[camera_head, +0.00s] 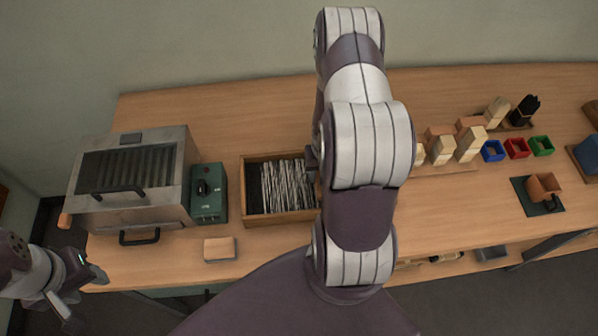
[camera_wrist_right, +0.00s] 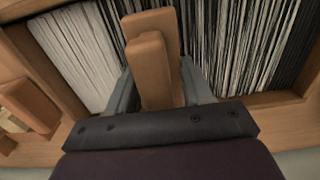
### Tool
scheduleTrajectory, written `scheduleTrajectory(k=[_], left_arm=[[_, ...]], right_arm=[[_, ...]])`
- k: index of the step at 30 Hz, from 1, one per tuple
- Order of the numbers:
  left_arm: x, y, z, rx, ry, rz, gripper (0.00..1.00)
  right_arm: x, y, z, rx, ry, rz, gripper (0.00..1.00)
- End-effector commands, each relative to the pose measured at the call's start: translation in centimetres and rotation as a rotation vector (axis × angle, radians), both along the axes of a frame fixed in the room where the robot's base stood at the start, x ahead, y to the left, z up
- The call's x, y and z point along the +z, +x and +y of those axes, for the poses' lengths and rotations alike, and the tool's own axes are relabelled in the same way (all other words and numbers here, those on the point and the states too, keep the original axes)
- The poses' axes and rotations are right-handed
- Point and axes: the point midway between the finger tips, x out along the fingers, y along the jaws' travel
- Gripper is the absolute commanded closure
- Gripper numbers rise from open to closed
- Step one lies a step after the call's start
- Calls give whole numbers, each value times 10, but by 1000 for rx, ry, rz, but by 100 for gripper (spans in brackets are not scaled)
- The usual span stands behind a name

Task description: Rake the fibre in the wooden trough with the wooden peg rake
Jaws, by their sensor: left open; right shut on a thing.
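The wooden trough (camera_head: 245,206) stands on the bench left of my right arm. It holds fibre (camera_head: 285,185) in pale and dark strands. My right arm covers its right end in the head view. In the right wrist view the fibre (camera_wrist_right: 78,48) fills much of the picture, white at left and mixed with black at right. My right gripper (camera_wrist_right: 155,88) is shut on the wooden peg rake (camera_wrist_right: 152,62), over the fibre. The rake's pegs are hidden, so I cannot tell whether they touch the fibre. My left gripper (camera_head: 85,296) is open and empty off the bench's front left.
A metal slatted appliance (camera_head: 135,175) and a green control box (camera_head: 208,195) stand left of the trough. A wooden block (camera_head: 219,249) lies in front.

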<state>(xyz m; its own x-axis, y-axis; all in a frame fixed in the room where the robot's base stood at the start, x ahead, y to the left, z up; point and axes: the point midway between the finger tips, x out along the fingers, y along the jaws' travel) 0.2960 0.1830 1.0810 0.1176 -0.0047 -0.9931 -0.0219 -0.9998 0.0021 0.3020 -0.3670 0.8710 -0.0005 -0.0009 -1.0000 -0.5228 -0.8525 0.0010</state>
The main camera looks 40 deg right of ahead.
Motion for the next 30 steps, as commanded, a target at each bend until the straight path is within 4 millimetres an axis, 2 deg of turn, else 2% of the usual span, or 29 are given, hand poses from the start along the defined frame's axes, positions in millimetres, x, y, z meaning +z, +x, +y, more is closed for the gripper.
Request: scheduleTrajectory(k=[12, 16, 26, 30], left_arm=[[1, 0, 0, 0, 0, 0, 51], [-1, 0, 0, 0, 0, 0, 51], [0, 0, 0, 0, 0, 0, 51], [6, 0, 0, 0, 0, 0, 51]], right_arm=[[-1, -48, -79, -5, -1, 0, 85], [0, -57, -95, -2, -1, 0, 85], [1, -59, -99, 0, -4, -2, 86], [3, -47, -79, 6, -2, -1, 85]])
